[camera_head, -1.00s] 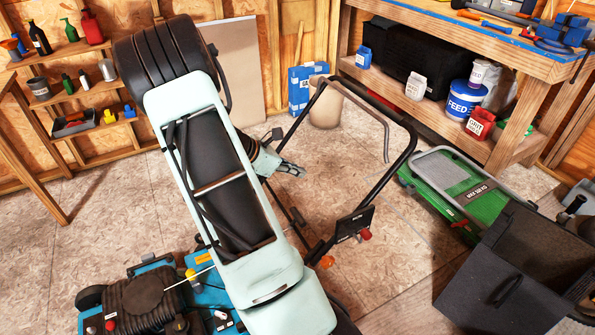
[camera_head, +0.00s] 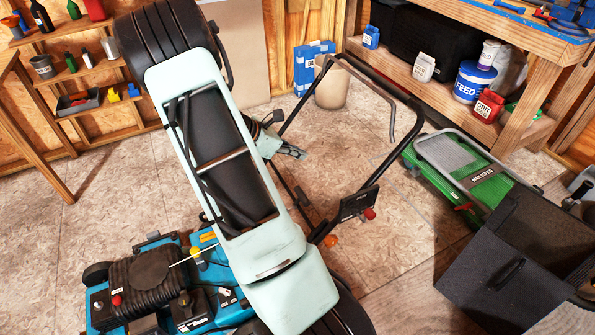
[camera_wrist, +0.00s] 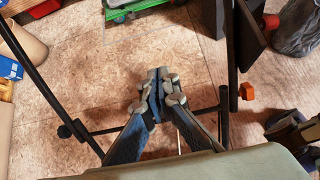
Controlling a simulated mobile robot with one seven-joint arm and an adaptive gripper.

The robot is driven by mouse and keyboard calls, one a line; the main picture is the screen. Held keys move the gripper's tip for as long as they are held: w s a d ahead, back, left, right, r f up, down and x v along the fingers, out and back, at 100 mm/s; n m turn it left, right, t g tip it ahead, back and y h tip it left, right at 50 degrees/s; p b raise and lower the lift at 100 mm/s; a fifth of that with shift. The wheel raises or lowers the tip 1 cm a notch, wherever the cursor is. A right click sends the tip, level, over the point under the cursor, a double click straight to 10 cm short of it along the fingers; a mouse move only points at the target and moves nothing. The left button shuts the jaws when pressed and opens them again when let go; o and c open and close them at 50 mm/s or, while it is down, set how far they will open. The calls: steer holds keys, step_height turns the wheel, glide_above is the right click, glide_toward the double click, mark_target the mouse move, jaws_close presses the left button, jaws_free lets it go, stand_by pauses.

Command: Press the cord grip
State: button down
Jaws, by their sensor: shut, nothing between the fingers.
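The mower's blue engine deck (camera_head: 205,245) sits at the lower left in the head view, with a thin pale cord (camera_head: 207,248) running up to the right until my arm hides it. An orange knob (camera_head: 330,241) is low on the black handlebar (camera_head: 407,100); in the wrist view the knob (camera_wrist: 247,91) is right of my gripper, apart from it. I cannot tell surely which part is the cord grip. My gripper (camera_head: 303,154) is shut and empty, between the handlebar's sides. In the wrist view its fingertips (camera_wrist: 158,80) point over bare floor.
A control box (camera_head: 358,204) with a red knob (camera_head: 368,214) is on the handlebar. A green platform cart (camera_head: 440,180) and a black bin (camera_head: 505,270) stand at the right. A workbench (camera_head: 500,30) is at the back right. The floor at left is clear.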

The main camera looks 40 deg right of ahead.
steer(key=b, duration=0.8)
glide_toward(297, 202)
steer(key=w+a, duration=0.1)
steer(key=a, duration=0.4)
steer(key=shift+w+a+f, duration=0.1)
steer(key=shift+w+a, duration=0.05)
steer(key=shift+w, duration=0.15)
steer(key=shift+f, duration=0.1)
steer(key=s+d+f+b, duration=0.1)
steer(key=d, duration=0.2)
steer(key=s+d+f+b, duration=0.1)
steer(key=d+f+b, duration=0.1)
steer(key=d, duration=0.1)
steer(key=s+d+f+b, duration=0.1)
steer(key=d+b, duration=0.1)
steer(key=d, duration=0.1)
steer(key=shift+d+f, duration=0.1)
steer(key=shift+f, duration=0.3)
steer(key=shift+s+d+r, duration=0.15)
steer(key=shift+d+r, duration=0.15)
steer(key=shift+d, duration=0.25)
